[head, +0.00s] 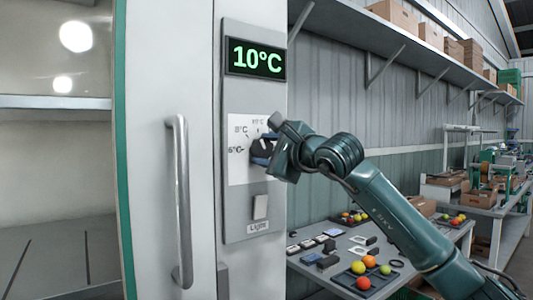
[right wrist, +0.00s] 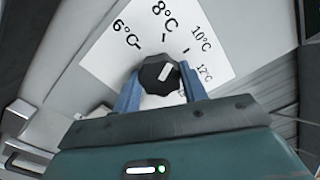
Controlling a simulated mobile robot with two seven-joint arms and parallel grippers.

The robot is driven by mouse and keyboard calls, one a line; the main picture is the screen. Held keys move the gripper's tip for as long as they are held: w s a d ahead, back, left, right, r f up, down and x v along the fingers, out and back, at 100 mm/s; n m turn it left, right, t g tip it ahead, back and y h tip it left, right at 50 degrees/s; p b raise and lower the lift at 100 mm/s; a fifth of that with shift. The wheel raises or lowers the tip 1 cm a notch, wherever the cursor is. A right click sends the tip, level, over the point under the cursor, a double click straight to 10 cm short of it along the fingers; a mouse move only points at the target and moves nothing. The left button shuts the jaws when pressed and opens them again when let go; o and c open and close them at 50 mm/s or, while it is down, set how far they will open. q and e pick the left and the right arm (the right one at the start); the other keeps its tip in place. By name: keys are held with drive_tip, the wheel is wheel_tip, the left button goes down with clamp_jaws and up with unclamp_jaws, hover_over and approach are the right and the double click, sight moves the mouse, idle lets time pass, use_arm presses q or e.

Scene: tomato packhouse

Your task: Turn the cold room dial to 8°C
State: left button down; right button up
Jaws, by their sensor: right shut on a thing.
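The black cold room dial (right wrist: 158,82) is in the right wrist view, on a white scale plate (right wrist: 110,62) marked 6°C, 8°C, 10°C and 12°C. Its white pointer line leans up and slightly right, roughly between the 8°C and 10°C marks. My right gripper (right wrist: 160,88) is shut on the dial, one blue finger on each side. In the head view the gripper (head: 268,155) partly hides the dial (head: 260,147). The green display (head: 256,59) above reads 10°C. My left gripper is not in view.
A light switch (head: 260,207) sits below the dial on the grey panel. A vertical door handle (head: 180,200) stands to the left. Below my right arm, a table holds trays of tomatoes (head: 365,270) and small items. A shelf with boxes (head: 395,15) runs above.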

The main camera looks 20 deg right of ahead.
drive_tip(key=n, duration=0.2)
drive_tip(key=shift+n, duration=0.9)
drive_tip(key=o, duration=1)
drive_tip(key=shift+c, duration=0.2)
